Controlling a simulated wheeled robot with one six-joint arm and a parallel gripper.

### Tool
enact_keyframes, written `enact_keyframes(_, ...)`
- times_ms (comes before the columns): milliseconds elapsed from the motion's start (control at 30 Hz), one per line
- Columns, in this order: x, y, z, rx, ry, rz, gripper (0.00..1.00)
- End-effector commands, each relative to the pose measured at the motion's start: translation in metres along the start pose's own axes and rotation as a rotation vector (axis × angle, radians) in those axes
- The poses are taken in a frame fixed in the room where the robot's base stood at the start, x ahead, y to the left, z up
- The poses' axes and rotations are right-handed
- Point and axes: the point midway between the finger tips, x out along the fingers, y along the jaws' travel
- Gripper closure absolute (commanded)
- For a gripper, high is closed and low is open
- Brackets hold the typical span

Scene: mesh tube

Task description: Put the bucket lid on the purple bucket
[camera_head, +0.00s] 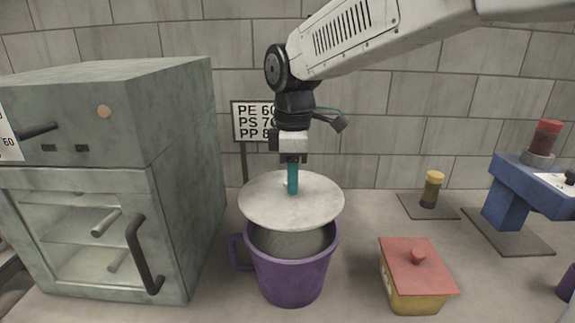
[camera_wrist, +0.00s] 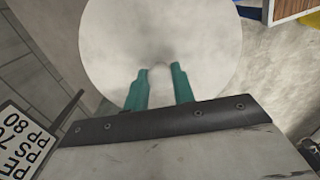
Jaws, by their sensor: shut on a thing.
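The bucket lid (camera_head: 313,208) is a round pale grey disc. In the head view it hangs above the purple bucket (camera_head: 288,280), roughly level, with a gap at the front that shows the bucket's grey inside. My gripper (camera_head: 292,190) is shut on the lid at its centre, with its teal fingers pointing down. The bucket stands upright on the table with its handle to the left. In the wrist view the lid (camera_wrist: 160,45) fills the upper middle, in front of the fingers (camera_wrist: 160,90).
A grey oven (camera_head: 110,180) stands close on the left. A yellow box with a red lid (camera_head: 418,268) sits to the right of the bucket. A yellow-capped jar (camera_head: 432,188) and a blue stand (camera_head: 507,200) are farther right. A sign (camera_head: 253,120) stands behind.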

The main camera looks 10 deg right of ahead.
Motion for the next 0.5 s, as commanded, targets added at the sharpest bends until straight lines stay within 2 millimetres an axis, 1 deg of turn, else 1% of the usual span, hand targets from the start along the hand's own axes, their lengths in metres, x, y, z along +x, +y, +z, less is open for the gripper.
enact_keyframes(167,0.008,-0.001,-0.002,-0.004,-0.001,-0.001,0.97)
enact_keyframes(500,0.041,-0.002,-0.004,-0.007,-0.001,-0.002,0.97)
